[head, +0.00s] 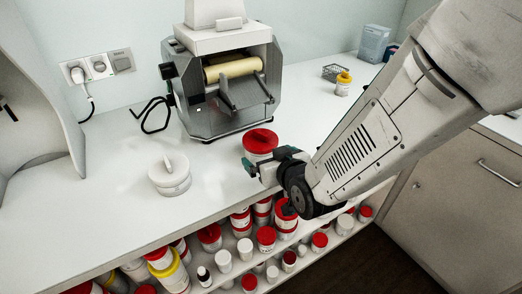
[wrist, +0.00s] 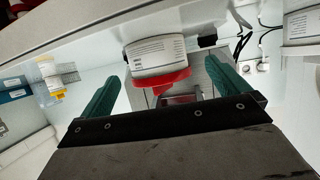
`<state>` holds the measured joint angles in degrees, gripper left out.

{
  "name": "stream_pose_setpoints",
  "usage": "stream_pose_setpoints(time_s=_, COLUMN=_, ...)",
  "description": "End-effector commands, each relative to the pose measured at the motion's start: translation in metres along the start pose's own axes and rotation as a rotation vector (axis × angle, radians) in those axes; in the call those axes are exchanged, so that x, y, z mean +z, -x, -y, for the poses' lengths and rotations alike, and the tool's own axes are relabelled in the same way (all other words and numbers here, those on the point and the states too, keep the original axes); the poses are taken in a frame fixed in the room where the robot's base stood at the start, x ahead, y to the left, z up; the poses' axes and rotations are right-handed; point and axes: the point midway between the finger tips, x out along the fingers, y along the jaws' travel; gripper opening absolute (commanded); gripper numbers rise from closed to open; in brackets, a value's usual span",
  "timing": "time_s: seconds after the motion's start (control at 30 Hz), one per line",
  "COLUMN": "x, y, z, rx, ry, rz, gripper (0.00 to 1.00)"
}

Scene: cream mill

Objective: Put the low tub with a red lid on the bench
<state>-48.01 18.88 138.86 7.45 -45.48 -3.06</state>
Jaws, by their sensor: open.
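The low tub with a red lid (head: 260,141) appears to stand upright on the white bench (head: 222,180), near its front edge. Its lower part is partly hidden by my gripper (head: 266,168) in the head view. My gripper is open, at the tub's near side. In the wrist view, which looks upside down, the tub's white labelled body (wrist: 155,55) shows between and beyond the two green fingers, with the red lid below it. I cannot tell whether the fingers touch it.
A grey roller mill (head: 221,85) stands behind. A small yellow-lidded jar (head: 343,84) is at the back right. A shelf of several red-lidded tubs (head: 266,238) lies below the bench edge.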

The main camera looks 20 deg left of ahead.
Motion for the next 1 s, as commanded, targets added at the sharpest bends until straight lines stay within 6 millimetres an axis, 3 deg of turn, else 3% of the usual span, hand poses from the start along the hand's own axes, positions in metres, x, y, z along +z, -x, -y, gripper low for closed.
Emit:
stream_pose_setpoints(time_s=0.43, x=0.001, y=-0.059, z=-0.005, rx=0.002, ry=-0.001, rz=0.002, gripper=1.00)
stream_pose_setpoints(time_s=0.77, x=0.001, y=-0.067, z=-0.004, rx=0.001, ry=-0.001, rz=0.002, gripper=1.00)
stream_pose_setpoints(time_s=0.93, x=0.001, y=-0.067, z=-0.004, rx=0.001, ry=-0.001, rz=0.002, gripper=0.53)
stream_pose_setpoints(time_s=1.0, x=0.000, y=-0.067, z=-0.004, rx=0.002, ry=-0.001, rz=0.000, gripper=0.46)
